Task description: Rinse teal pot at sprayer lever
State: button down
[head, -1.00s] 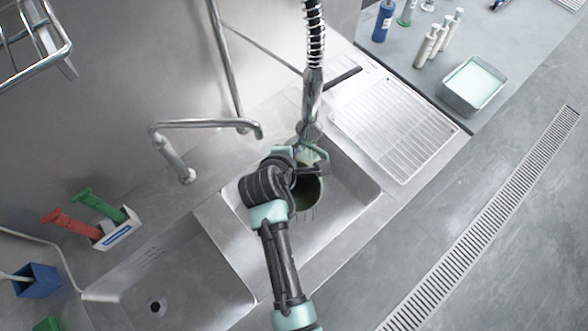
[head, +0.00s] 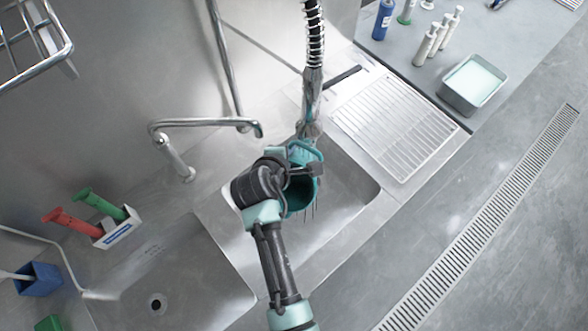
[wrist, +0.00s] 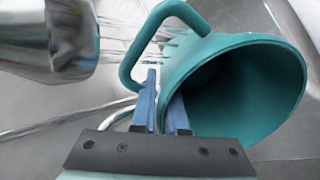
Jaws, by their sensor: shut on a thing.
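The teal pot (head: 303,155) is tilted over the right sink basin, its mouth toward the lower right, and its inside looks clean teal. It fills the right of the wrist view (wrist: 215,45), with its looped handle at the upper left. My gripper (wrist: 163,103) is shut on the pot at the rim beside the handle; the exact contact is partly hidden. The metal sprayer (head: 311,95) hangs just above the pot, and its head shows at the left of the wrist view (wrist: 45,35). White water streaks run from it onto the pot's outside. Thin streaks show below the pot.
A bent faucet (head: 200,124) stands left of the pot. A wire drain rack (head: 395,125) lies to the right. The left basin (head: 180,275) is empty. A tray (head: 474,84) and several bottles stand on the far counter.

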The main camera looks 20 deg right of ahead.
jog(key=shift+s+a+r+p, duration=0.1)
jog(key=shift+s+a+p, duration=0.4)
jog(key=shift+s+a, duration=0.35)
jog(key=shift+s+a+f+p, duration=0.1)
jog(key=shift+s+a+p, duration=0.5)
jog(key=shift+s, duration=0.5)
jog(key=shift+s+a+r+p, duration=0.1)
jog(key=shift+s+a+p, duration=0.3)
jog(key=shift+s+a, duration=0.5)
jog(key=shift+d, duration=0.15)
jog(key=shift+s, duration=0.1)
jog(key=v, duration=0.6)
jog(key=shift+s, duration=0.4)
